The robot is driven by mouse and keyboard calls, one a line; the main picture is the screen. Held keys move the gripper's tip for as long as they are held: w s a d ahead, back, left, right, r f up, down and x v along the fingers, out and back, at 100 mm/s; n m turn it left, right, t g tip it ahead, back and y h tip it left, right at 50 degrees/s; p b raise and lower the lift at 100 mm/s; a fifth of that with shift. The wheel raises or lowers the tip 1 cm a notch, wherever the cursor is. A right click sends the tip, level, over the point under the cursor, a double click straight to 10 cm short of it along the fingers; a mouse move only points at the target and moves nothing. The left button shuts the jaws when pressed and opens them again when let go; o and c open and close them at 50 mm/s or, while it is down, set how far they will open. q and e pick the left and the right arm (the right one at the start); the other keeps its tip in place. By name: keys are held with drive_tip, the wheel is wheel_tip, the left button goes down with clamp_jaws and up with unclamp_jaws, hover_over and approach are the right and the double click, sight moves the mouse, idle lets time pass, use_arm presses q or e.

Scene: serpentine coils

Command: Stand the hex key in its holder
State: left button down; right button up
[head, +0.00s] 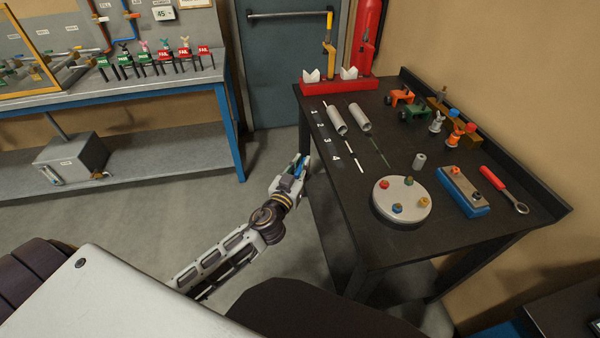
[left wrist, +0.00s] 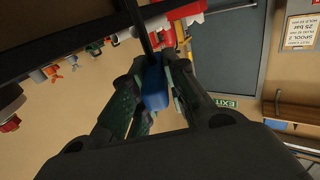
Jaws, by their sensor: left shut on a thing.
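My left gripper (head: 300,163) is beside the left edge of the dark workbench, out over the floor gap. It is shut on a blue-handled tool, which I take for the hex key (left wrist: 155,88). In the left wrist view the blue handle sits between the fingers (left wrist: 157,95), and a thin dark shaft runs up from it. In the head view the tool is mostly hidden by the gripper. A small grey cylinder with a dark top (head: 419,161) stands on the bench; I cannot tell for sure that it is the holder. My right gripper is not in view.
The workbench (head: 360,225) holds a round plate with coloured knobs (head: 391,212), a blue-based block (head: 462,190), a red-handled wrench (head: 500,185), two grey tubes (head: 338,121) and a red stand (head: 340,86). The bench's near left part is bare.

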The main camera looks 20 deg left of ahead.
use_arm(q)
drive_tip(key=w+d+r+m+h+p, duration=0.1)
drive_tip(key=w+d+r+p, duration=0.2)
drive_tip(key=r, duration=0.9)
drive_tip(key=w+d+r+m+h+p, duration=0.15)
drive_tip(key=w+d+r, duration=0.25)
drive_tip(key=r, duration=0.7)
drive_tip(key=w+d+r+m+h+p, duration=0.1)
drive_tip(key=w+d+r+h+p, duration=0.2)
drive_tip(key=r, duration=0.9)
drive_tip(key=shift+w+d+r+m+g, duration=0.6)
drive_tip(key=shift+w+d, duration=0.45)
drive_tip(key=shift+d, duration=1.15)
drive_tip(key=d+f+m+g+h, duration=0.3)
drive_tip(key=f+h, duration=0.1)
drive_tip(key=f, duration=0.4)
drive_tip(key=d+f+m+g+h, duration=0.3)
drive_tip(key=d+f+h, duration=0.1)
drive_tip(key=f, duration=0.5)
drive_tip(key=shift+s+h+p, duration=0.3)
drive_tip(key=shift+h+p, duration=0.1)
drive_tip(key=shift+h, duration=0.15)
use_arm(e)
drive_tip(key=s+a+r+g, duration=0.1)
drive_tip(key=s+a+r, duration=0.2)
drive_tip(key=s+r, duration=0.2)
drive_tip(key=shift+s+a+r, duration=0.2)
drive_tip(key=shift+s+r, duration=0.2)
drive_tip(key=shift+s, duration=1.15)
